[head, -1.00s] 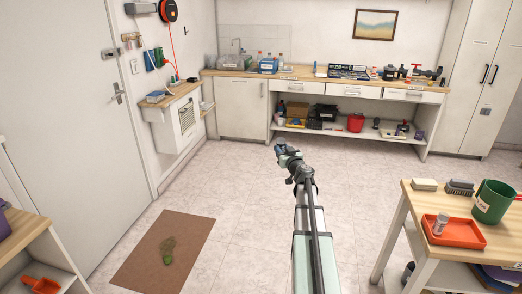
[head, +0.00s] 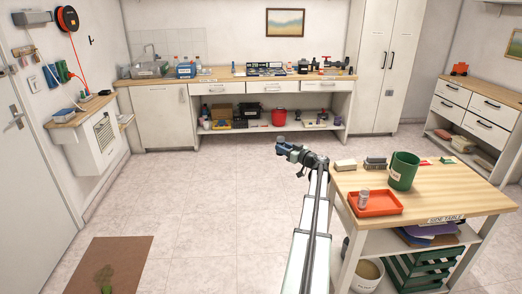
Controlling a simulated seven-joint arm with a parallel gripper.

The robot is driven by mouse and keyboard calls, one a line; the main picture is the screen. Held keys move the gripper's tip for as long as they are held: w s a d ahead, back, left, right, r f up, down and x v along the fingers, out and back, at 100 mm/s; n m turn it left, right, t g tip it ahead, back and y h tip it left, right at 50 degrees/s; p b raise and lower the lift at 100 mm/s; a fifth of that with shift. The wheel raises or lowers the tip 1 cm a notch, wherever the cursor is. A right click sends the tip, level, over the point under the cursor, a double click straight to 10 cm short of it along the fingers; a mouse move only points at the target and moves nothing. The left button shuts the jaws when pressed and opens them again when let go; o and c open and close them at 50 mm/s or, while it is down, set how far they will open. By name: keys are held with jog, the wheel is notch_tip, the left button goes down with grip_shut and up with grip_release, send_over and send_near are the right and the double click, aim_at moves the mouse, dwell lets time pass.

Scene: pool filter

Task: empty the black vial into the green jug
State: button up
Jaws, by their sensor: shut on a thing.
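The green jug (head: 403,171) stands upright on the side table, near its far left part; its inside is hidden from this angle. My gripper (head: 281,147) is out over the floor, to the left of the side table and apart from the jug. It is shut on a small dark thing at its tip, too small here to name with certainty as the black vial. A small grey vial-like container (head: 364,199) with a pale label stands in a red tray (head: 387,207) in front of the jug. I cannot make out a black vial elsewhere.
The wooden side table (head: 440,200) also bears a pale block (head: 345,165) and a dark brush-like thing (head: 375,163) left of the jug. A long workbench (head: 222,77) with tools lines the back wall. The floor between is clear; a brown mat (head: 125,258) lies at lower left.

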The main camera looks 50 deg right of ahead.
jog(key=s+d+r+m, duration=0.1)
jog(key=s+d+m, duration=0.4)
jog(key=s, duration=1.1)
jog(key=s+d+r+m, duration=0.1)
jog(key=s+d+m, duration=0.4)
jog(key=s+d, duration=0.5)
jog(key=s+d+r+m+t, duration=0.1)
jog(key=s+d+m, duration=0.4)
jog(key=s, duration=1.7)
jog(key=d, duration=0.3)
jog(key=shift+m, duration=0.3)
jog(key=shift+d, duration=0.1)
